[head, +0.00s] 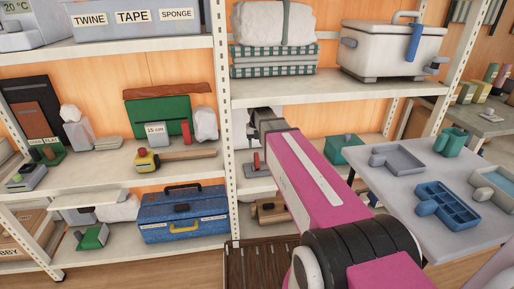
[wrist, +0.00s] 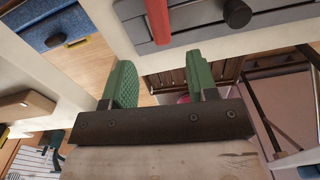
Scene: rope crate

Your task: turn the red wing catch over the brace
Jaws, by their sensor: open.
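The red wing catch appears as a red bar (wrist: 157,20) on a grey plate (wrist: 195,32) at the top of the wrist view. A small red upright part (head: 256,161) on the middle shelf in the head view looks like the same catch. I cannot clearly make out the brace. My gripper (wrist: 162,83) has two green fingertips spread apart with nothing between them. In the wrist view the catch lies beyond the fingertips, apart from them. In the head view my pink arm reaches to the shelf, and its dark end (head: 266,120) hides part of the shelf behind.
A white shelf post (head: 222,110) stands just left of my arm. A blue toolbox (head: 183,213) sits on the lower shelf. A slatted dark wooden crate (head: 258,262) is below. At right, a grey table (head: 395,205) holds blue and grey trays and a green container.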

